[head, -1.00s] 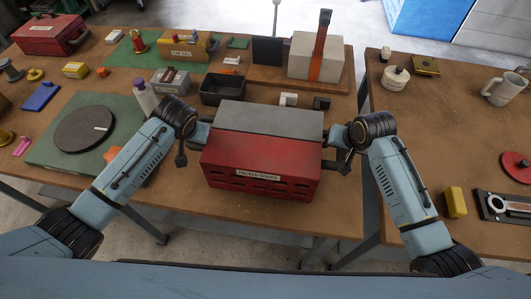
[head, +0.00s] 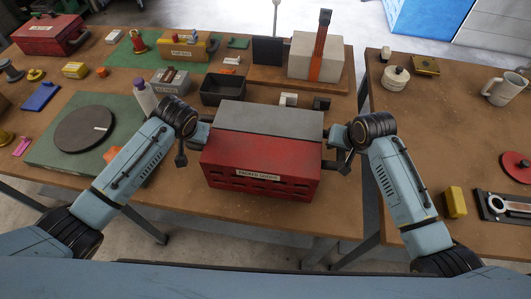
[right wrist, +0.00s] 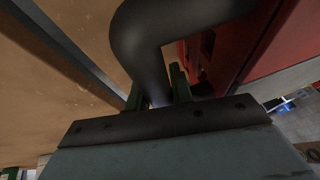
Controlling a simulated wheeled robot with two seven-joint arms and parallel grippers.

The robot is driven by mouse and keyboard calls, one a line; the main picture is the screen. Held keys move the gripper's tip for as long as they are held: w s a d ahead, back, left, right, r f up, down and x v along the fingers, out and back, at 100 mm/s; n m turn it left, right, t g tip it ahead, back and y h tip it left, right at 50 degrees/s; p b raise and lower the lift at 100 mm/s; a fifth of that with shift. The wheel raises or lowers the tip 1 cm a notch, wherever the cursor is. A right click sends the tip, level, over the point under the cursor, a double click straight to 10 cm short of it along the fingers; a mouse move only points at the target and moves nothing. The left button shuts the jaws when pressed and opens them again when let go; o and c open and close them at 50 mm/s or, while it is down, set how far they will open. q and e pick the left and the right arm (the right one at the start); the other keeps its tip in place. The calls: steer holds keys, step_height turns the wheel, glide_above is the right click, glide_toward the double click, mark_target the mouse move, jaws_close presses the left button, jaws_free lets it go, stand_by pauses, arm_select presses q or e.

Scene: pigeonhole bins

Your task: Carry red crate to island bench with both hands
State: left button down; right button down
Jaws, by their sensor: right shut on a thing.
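The red crate (head: 262,165) has a grey top and a label reading "PACKED GOODS" on its front. It shows in the middle of the head view, between my two arms, at the front edge of a brown wooden bench (head: 210,205). My right gripper (head: 338,150) is at the crate's right end. In the right wrist view its fingers (right wrist: 160,90) are shut around a dark bent handle (right wrist: 150,40), with the red crate wall (right wrist: 265,45) beside it. My left gripper (head: 200,135) is at the crate's left end; its fingers are largely hidden behind the arm.
Behind the crate are a black tray (head: 223,90), a white box with an orange strap (head: 315,55) and small parts. A green board with a dark disc (head: 85,130) lies left. A second bench (head: 430,115) stands right across a narrow gap, with a mug (head: 503,90) and a yellow block (head: 455,201).

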arm_select(q)
steer(key=shift+r, duration=0.2)
arm_select(e)
steer(key=shift+r, duration=0.2)
